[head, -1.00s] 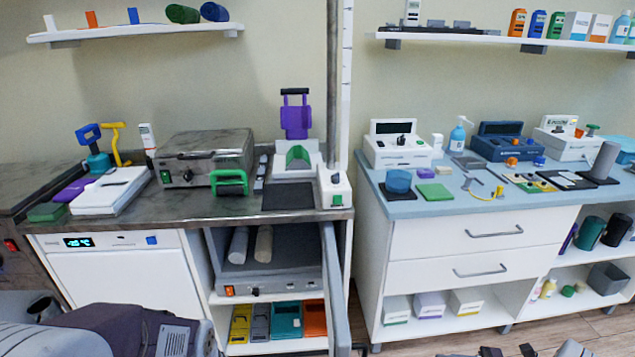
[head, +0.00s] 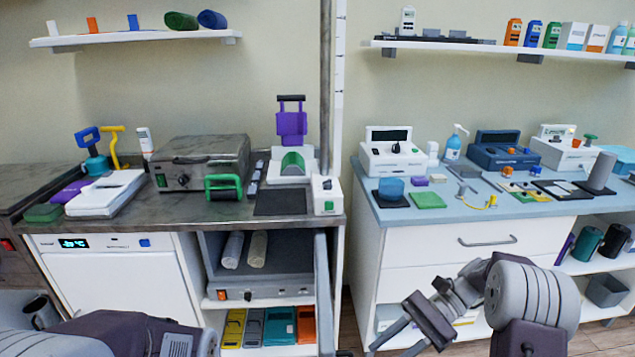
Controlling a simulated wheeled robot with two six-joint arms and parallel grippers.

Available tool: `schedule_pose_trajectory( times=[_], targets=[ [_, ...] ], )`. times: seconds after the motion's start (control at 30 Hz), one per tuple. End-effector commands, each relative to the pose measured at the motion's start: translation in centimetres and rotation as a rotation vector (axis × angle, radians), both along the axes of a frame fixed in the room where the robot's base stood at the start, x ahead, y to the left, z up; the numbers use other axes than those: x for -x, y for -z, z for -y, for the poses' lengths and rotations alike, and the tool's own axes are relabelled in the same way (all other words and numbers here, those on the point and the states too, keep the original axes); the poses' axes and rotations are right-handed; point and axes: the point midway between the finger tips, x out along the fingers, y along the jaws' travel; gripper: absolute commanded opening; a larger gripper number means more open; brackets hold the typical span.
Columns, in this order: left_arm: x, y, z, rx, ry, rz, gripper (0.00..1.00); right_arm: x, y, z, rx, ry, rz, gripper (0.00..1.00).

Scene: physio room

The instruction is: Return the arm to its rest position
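My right arm comes in from the lower right, in front of the white drawer cabinet (head: 450,252). My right gripper (head: 408,340) hangs low before the cabinet's lower part; its two dark fingers look spread apart with nothing between them. My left arm crosses the bottom left corner, below the dark counter. Its gripper is outside the picture.
The dark counter (head: 195,212) carries a metal heater box (head: 200,165) and a purple-handled device (head: 292,128). An open cabinet door (head: 325,285) juts out near the middle. The blue-grey worktop (head: 460,207) holds several devices. Floor shows at the lower right.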

Motion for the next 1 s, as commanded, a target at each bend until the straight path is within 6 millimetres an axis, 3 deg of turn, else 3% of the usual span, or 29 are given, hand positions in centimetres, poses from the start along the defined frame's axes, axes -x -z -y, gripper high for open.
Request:
schedule_pose_trajectory(
  times=[0.03,0.13,0.23,0.33,0.53,0.57,0.63,0.7,0.87,1.0],
  targets=[
    [0.0,0.0,0.0,0.000,0.000,0.000,0.36,1.7,-0.5,-1.7,0.076,-0.080,0.055,0.34],
    [0.0,0.0,0.0,0.000,0.000,0.000,0.36,5.3,0.3,-3.4,0.244,-0.236,0.196,0.34],
    [0.0,0.0,0.0,0.000,0.000,0.000,0.36,8.2,1.8,-3.2,0.392,-0.381,0.356,0.34],
    [0.0,0.0,0.0,0.000,0.000,0.000,0.36,10.1,3.7,-1.7,0.519,-0.523,0.533,0.34],
    [0.0,0.0,0.0,0.000,0.000,0.000,0.36,10.8,7.8,2.7,0.690,-0.737,0.812,0.34],
    [0.0,0.0,0.0,0.000,0.000,0.000,0.36,10.4,8.3,3.1,0.705,-0.767,0.851,0.34],
    [0.0,0.0,0.0,0.000,0.000,0.000,0.36,7.5,8.4,3.7,0.754,-0.810,0.991,0.34],
    [0.0,-3.5,0.0,0.000,0.000,-0.001,0.36,7.2,4.8,3.7,0.753,-0.817,1.009,0.34],
    [0.0,-8.8,0.0,0.000,0.000,0.001,0.36,7.2,-0.4,3.7,0.753,-0.813,1.006,0.34],
    [0.0,-14.3,0.0,0.000,0.000,0.000,0.36,7.2,-5.9,3.7,0.753,-0.811,1.005,0.34]
  ],
)
